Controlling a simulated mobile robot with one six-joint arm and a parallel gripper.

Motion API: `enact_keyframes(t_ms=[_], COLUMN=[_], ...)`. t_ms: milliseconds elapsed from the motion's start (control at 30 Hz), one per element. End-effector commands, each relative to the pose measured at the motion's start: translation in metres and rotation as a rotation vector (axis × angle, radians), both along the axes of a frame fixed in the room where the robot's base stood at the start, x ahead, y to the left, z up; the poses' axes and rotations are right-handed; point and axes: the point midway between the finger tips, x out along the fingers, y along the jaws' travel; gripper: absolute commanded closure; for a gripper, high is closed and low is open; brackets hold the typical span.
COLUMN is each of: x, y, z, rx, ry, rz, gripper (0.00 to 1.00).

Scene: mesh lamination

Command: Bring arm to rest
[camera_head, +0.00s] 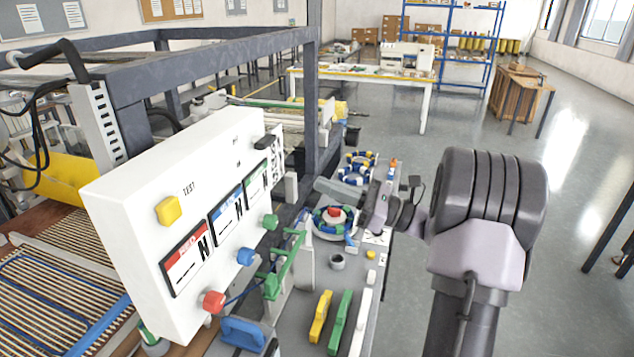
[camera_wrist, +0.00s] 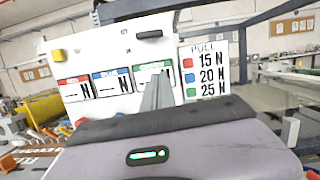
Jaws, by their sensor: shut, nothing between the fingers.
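My gripper (camera_head: 320,184) is in the middle of the head view, in front of the white control panel (camera_head: 140,215) and above the bench. Its fingers point left toward the panel and look closed and empty. In the wrist view my gripper (camera_wrist: 160,80) shows as two grey fingers together, in front of the panel's green-labelled display (camera_wrist: 153,68). The fingers are apart from the red button (camera_head: 334,212) below them in the head view. My arm rises at the right of the head view and bends over the bench edge.
The panel carries a yellow button (camera_head: 168,210) and red, blue and green knobs. Yellow and green clamps (camera_head: 340,322) lie on the bench below. A dark metal frame (camera_head: 309,110) stands behind. A "PULL" sign (camera_wrist: 208,70) shows in the wrist view. Open floor lies to the right.

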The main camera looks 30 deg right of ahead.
Motion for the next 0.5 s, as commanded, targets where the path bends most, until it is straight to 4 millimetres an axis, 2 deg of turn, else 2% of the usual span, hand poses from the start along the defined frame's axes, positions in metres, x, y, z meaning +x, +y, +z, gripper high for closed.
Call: enact_keyframes(t_ms=[367, 433, 467, 500], x=[0.0, 0.0, 0.001, -0.001], y=[0.001, 0.012, 0.025, 0.05], z=[0.0, 0.0, 0.0, -0.001], rx=[-0.001, -0.028, -0.055, -0.116], ry=[0.001, 0.007, 0.015, 0.03], rz=[0.001, 0.023, 0.048, 0.097], gripper=[1.0, 1.0, 1.0, 1.0])
